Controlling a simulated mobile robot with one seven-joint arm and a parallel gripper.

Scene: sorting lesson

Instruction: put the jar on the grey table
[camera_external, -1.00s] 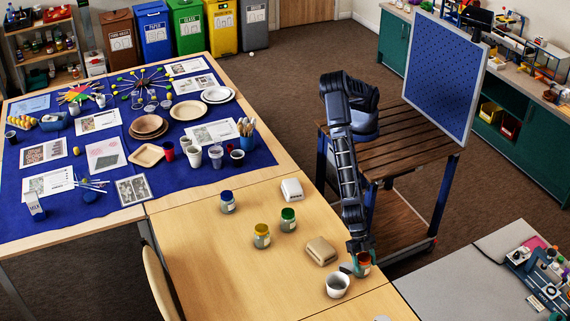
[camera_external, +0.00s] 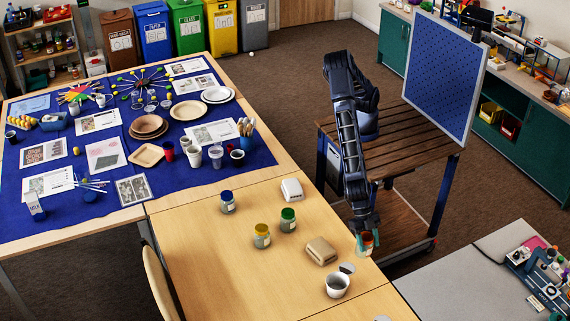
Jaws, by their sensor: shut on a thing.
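My gripper (camera_external: 366,233) is shut on a small jar with an orange-red top (camera_external: 365,246). It holds the jar near the right edge of the wooden table, and the jar looks raised above the tabletop. The fingers hide part of the jar. The grey table (camera_external: 440,278) is at the lower right, to the right of and apart from the jar and gripper. Its left part is bare.
On the wooden table (camera_external: 210,265) stand a white cup (camera_external: 338,287), a tan box (camera_external: 321,252) and jars with blue (camera_external: 227,203), yellow (camera_external: 262,237) and green (camera_external: 288,221) lids. Equipment (camera_external: 545,275) fills the grey table's right side. A blue pegboard (camera_external: 440,75) stands behind.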

